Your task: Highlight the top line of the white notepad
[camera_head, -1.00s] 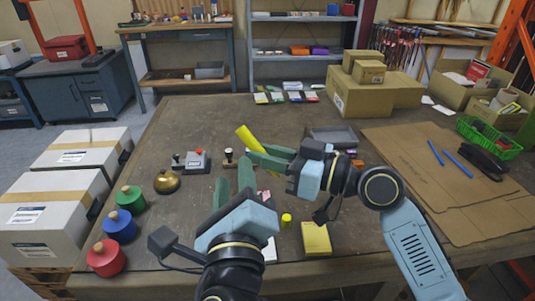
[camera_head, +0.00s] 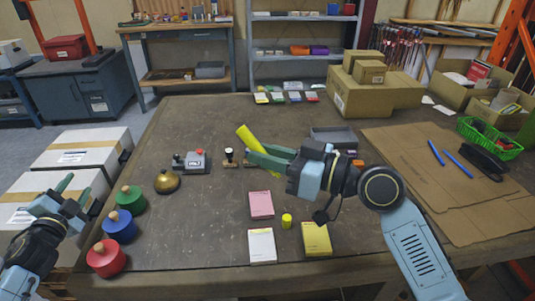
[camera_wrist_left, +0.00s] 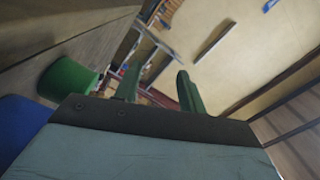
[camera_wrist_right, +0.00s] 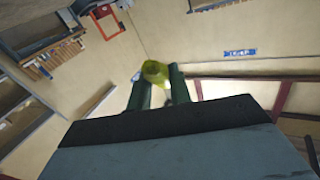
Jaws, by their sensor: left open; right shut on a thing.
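The white notepad (camera_head: 262,246) lies on the table near its front edge, in full view in the head view. A pink notepad (camera_head: 261,205) lies just behind it and a yellow notepad (camera_head: 316,239) to its right. A small yellow cap (camera_head: 286,220) stands between the white and yellow pads. My right gripper (camera_head: 270,158) is shut on a yellow highlighter (camera_head: 245,137), held tilted above the table behind the pads; the highlighter also shows in the right wrist view (camera_wrist_right: 154,72). My left gripper (camera_head: 66,197) is open and empty at the far left, beyond the table's left edge.
Red (camera_head: 105,258), blue (camera_head: 118,224) and green (camera_head: 131,199) knobbed weights line the left edge, near a brass bell (camera_head: 167,182). Stamps (camera_head: 230,157) and a grey tray (camera_head: 333,137) stand further back. Cardboard sheets (camera_head: 440,180) cover the right. Table left of the pads is clear.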

